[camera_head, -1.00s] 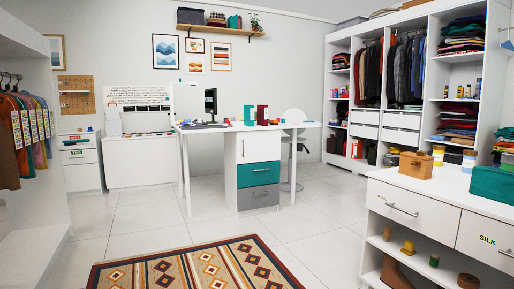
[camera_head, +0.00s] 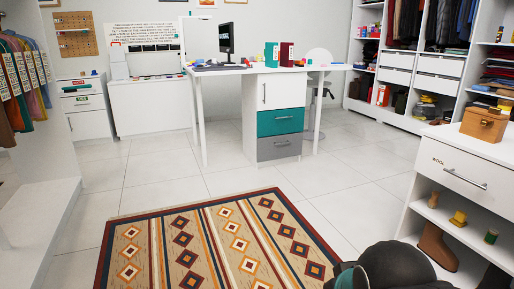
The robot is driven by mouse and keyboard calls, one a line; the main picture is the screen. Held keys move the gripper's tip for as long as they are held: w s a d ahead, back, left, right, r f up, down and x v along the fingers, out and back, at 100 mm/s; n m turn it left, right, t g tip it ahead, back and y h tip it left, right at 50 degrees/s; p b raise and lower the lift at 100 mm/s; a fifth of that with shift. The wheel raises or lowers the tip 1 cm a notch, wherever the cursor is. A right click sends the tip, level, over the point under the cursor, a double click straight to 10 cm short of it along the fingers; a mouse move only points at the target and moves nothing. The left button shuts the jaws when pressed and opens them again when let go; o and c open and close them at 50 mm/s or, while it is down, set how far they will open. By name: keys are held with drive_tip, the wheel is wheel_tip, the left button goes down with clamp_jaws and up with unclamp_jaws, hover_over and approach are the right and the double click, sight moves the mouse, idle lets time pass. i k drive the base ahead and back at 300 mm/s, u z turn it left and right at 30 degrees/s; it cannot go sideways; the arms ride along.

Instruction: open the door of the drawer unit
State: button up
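The drawer unit (camera_head: 249,137) stands under the white desk (camera_head: 215,70) in the upper middle of the view. Its white door (camera_head: 280,92) is at the top and looks closed, with a small vertical handle (camera_head: 264,93) near its left side. Below the door are a teal drawer (camera_head: 280,122) and a grey drawer (camera_head: 279,147), both shut, with horizontal handles. A dark rounded part of my arm shows at the bottom right edge, far in front of the unit. My gripper's fingers are not visible.
A patterned rug (camera_head: 210,245) lies on the tiled floor in front. Clear floor (camera_head: 235,183) lies between rug and unit. A white counter (camera_head: 440,190) with a wooden box (camera_head: 484,124) stands right; a clothes rack is left. The desk leg (camera_head: 202,130) stands left of the unit.

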sight(278, 91)
drive_tip(key=z, duration=0.65)
drive_tip(key=i, duration=2.35)
drive_tip(key=u, duration=0.45)
drive_tip(key=i, duration=1.95)
drive_tip(key=u, duration=0.8)
